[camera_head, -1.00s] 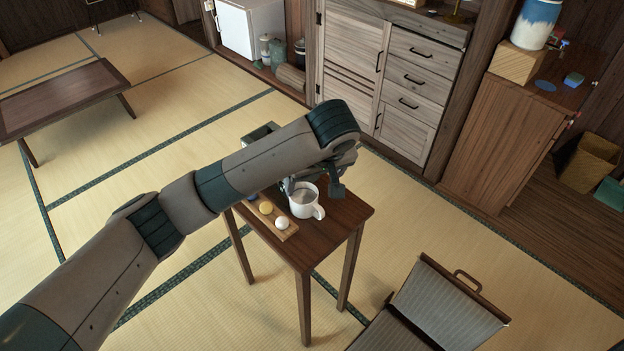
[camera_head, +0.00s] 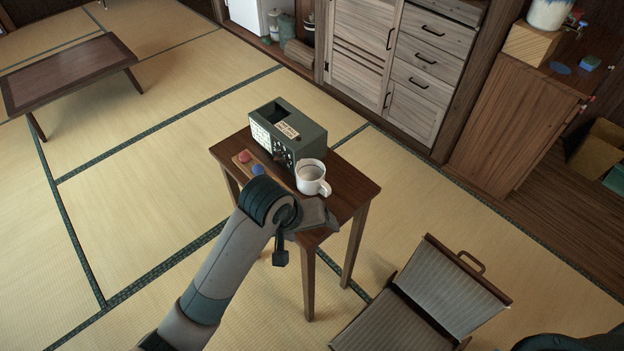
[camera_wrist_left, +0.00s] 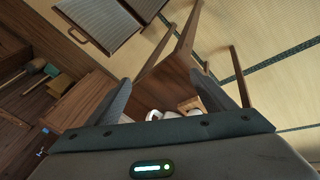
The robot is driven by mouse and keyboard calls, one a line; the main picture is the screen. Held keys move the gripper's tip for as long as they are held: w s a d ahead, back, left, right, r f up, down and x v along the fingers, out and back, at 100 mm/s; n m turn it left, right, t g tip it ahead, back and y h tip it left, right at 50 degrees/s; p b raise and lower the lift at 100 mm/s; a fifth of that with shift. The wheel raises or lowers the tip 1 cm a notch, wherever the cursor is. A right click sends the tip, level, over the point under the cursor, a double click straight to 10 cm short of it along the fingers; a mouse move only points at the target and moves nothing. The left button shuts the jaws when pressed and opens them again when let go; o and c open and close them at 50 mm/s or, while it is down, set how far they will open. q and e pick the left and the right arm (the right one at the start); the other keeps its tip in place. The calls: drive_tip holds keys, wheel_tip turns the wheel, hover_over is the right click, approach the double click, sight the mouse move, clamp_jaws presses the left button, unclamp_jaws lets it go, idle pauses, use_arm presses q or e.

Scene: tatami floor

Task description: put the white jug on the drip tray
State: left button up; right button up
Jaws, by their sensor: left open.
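The white jug (camera_head: 311,180), a mug-like cup with its handle toward the front right, stands upright on the small wooden table (camera_head: 350,180). A dark green box-like machine (camera_head: 302,128) stands behind it at the table's back; I cannot make out a drip tray on it. My left gripper (camera_head: 322,214) is just in front of the jug, over the table's near edge, apart from it and empty. In the left wrist view its two fingers (camera_wrist_left: 161,78) are spread. White shapes, probably the jug, show partly hidden behind the gripper body. My right gripper is not in view.
A narrow wooden board (camera_head: 243,160) with a red ball (camera_head: 244,156) and a blue ball (camera_head: 257,170) lies left of the jug, partly behind my arm. A legless-looking folding chair (camera_head: 425,300) stands at front right. The table's right side is bare.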

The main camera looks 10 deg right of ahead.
use_arm(q)
drive_tip(key=s+a+f+y, duration=0.1)
drive_tip(key=s+a+f, duration=0.4)
drive_tip(key=a, duration=0.4)
drive_tip(key=s+a+f+m+y, duration=0.1)
drive_tip(key=s+a+f, duration=0.3)
drive_tip(key=s+a, duration=0.4)
drive_tip(key=s+a+f+y, duration=0.1)
drive_tip(key=s+a+f, duration=0.4)
drive_tip(key=a, duration=0.4)
drive_tip(key=s+a+f, duration=0.1)
drive_tip(key=s+f, duration=0.2)
drive_tip(key=f, duration=0.9)
drive_tip(key=s+a+f, duration=0.2)
drive_tip(key=s+f, duration=0.1)
drive_tip(key=f, duration=1)
drive_tip(key=s+a+f+g, duration=0.1)
drive_tip(key=s+a+f, duration=0.1)
drive_tip(key=s+f, duration=1.3)
drive_tip(key=shift+s+a+f+m+y, duration=0.15)
drive_tip(key=shift+s+a+m+y, duration=0.05)
drive_tip(key=shift+s+m+y, duration=0.25)
drive_tip(key=shift+c, duration=0.6)
drive_tip(key=c, duration=1)
drive_tip(key=shift+w, duration=0.15)
